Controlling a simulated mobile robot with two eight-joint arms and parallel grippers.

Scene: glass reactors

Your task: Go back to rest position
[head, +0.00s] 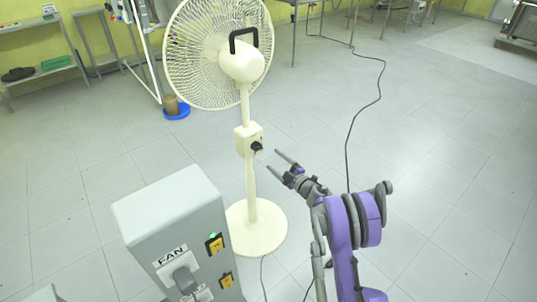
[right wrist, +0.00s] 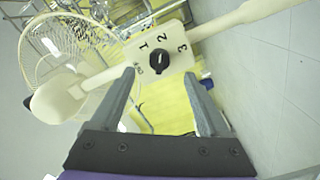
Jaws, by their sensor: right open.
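A cream pedestal fan (head: 241,62) stands upright on the floor, with a black knob (head: 257,146) on its control box (head: 243,138). My right gripper (head: 273,160) is open and empty, just right of the knob and apart from it in the head view. In the right wrist view the knob (right wrist: 159,60) shows beyond and between the open fingertips (right wrist: 159,77). The numbers 1, 2 and 3 are printed around it on the control box (right wrist: 180,58). My left gripper is not in view.
A grey box (head: 165,215) labelled FAN stands at front left, with a plug (head: 184,279), yellow sockets (head: 215,244) and a lit green light. The fan's round base (head: 256,236) is on the floor. A black cable (head: 348,150) runs across the tiles. Floor at right is clear.

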